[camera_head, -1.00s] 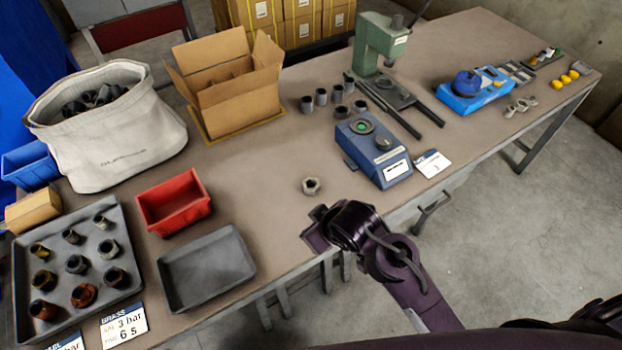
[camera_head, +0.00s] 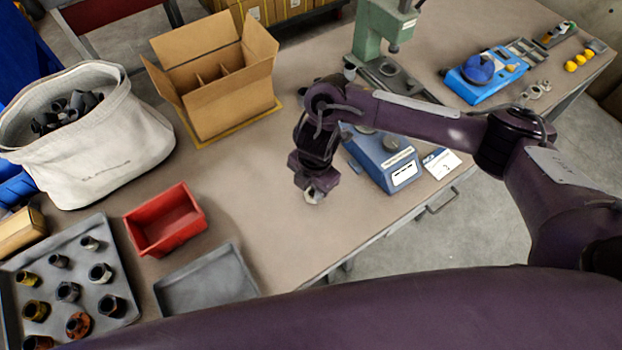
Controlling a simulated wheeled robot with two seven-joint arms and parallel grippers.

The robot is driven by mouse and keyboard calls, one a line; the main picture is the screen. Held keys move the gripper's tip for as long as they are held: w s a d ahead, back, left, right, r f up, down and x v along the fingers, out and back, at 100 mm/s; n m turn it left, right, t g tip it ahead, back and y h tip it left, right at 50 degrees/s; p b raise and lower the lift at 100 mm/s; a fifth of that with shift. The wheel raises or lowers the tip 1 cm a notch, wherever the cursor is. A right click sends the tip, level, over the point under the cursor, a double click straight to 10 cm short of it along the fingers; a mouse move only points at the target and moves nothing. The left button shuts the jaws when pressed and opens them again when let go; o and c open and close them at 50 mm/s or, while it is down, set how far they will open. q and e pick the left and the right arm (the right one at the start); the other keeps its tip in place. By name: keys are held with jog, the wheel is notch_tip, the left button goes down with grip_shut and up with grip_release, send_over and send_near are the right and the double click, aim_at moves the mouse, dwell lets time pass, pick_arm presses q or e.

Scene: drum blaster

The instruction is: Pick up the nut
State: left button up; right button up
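The nut (camera_head: 314,197) is a small grey metal piece in the middle of the table, partly hidden by my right gripper (camera_head: 313,190). My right gripper points down with its fingertips right at the nut. Whether the fingers are closed on it, or the nut is off the table, I cannot tell. My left gripper is out of view.
A blue device (camera_head: 385,165) stands just right of my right gripper. A red bin (camera_head: 165,218) and an empty grey tray (camera_head: 207,285) are to the left. An open cardboard box (camera_head: 213,85) stands behind. The table (camera_head: 265,205) is bare left of the gripper.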

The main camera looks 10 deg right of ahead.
jog(key=shift+w+d+f+h+b, duration=0.2)
jog(key=shift+d+f+b, duration=0.1)
jog(key=shift+d+f, duration=0.3)
jog(key=shift+w+d+f+h+b, duration=0.1)
jog(key=shift+d+f+h+b, duration=0.15)
jog(key=shift+d+f, duration=0.3)
jog(key=shift+w+f, duration=0.1)
jog(key=shift+f, duration=0.15)
jog(key=f, duration=0.3)
jog(key=shift+w+d+f+p, duration=0.1)
jog(key=shift+w+f+p, duration=0.15)
jog(key=shift+w+p, duration=0.15)
jog(key=shift+f, duration=0.45)
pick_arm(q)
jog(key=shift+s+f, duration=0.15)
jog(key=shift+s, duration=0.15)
pick_arm(e)
grip_shut()
